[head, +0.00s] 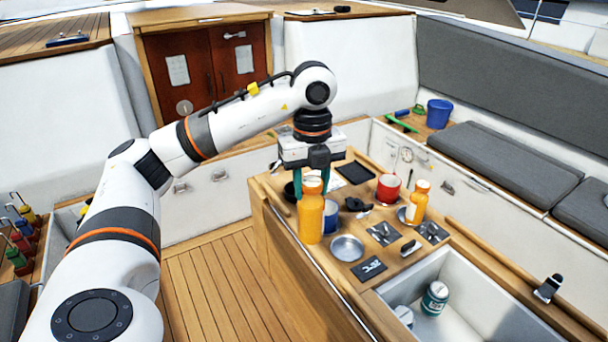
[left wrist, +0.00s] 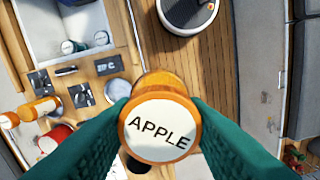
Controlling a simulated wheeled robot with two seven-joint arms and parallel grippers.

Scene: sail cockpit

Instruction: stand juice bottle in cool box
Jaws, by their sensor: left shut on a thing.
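An orange juice bottle (head: 310,219) hangs upright, cap up, in my left gripper (head: 312,190), by the left edge of the wooden table. The two teal fingers are shut on it near the cap. In the left wrist view the white cap (left wrist: 160,130) reads APPLE, between the fingers. The cool box (head: 468,268) is the open white-lined well at the near right end of the table. A teal can (head: 434,298) and another can (head: 404,315) are in it, and its lower part is cut off by the frame. My right gripper is not in view.
A second orange bottle (head: 416,204) stands on the table (head: 330,287). Around it are a red mug (head: 388,187), a metal dish (head: 347,248), dark cutlery mats (head: 369,268) and a black tablet (head: 355,172). The deck (head: 215,290) left of the table is clear.

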